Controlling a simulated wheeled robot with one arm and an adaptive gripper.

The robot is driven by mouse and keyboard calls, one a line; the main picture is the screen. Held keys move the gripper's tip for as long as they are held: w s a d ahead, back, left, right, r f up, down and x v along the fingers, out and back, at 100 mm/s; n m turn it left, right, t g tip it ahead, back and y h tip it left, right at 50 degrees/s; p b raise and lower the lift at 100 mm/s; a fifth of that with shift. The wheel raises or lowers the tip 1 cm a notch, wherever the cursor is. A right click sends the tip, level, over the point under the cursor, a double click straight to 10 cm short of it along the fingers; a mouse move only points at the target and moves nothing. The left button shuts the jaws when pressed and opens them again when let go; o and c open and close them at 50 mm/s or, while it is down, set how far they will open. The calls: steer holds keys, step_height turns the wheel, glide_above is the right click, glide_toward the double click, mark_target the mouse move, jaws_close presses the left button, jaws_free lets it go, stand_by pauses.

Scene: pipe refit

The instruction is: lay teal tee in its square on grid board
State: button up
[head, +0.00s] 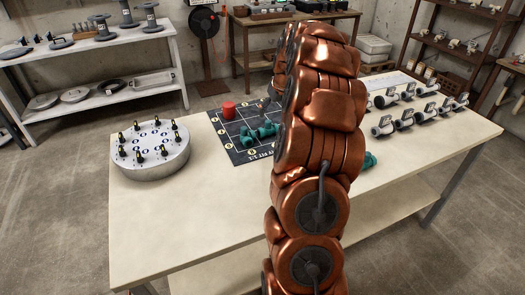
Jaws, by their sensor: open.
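The dark grid board (228,128) with white lines and round yellow marks lies on the light table. Teal pipe fittings (246,138) lie on its near part, with another teal piece (267,130) close beside them. I cannot tell which is the tee. One more teal piece (370,160) shows on the table just right of my arm, partly hidden by it. My copper arm rises in front of the board and covers its right side. My gripper cannot be made out behind the arm.
A red cup-shaped piece (228,110) and a small grey piece (262,104) stand on the board. A round pale fixture (152,150) with black-and-yellow pegs stands left. Several grey-white fittings (404,118) line the table's right. The table's front left (190,220) is clear.

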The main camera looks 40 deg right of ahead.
steer(key=s+a+r+n+g+y, duration=0.15)
steer(key=s+a, duration=0.25)
steer(key=a, duration=1)
steer(key=s+a+r+n+g+y, duration=0.15)
steer(key=s+a, duration=0.25)
steer(key=a, duration=1.1)
steer(key=s+a+f+g, duration=0.1)
steer(key=s+a, duration=0.5)
steer(key=s, duration=0.7)
steer(key=s+a+f+g+h, duration=0.1)
steer(key=s+a+g, duration=0.1)
steer(key=s+a, duration=0.5)
steer(key=s, duration=0.6)
steer(key=shift+s+a+f+n+h, duration=0.2)
steer(key=shift+s+f+n+h, duration=0.1)
steer(key=shift+f+n, duration=0.1)
steer(key=shift+r, duration=0.1)
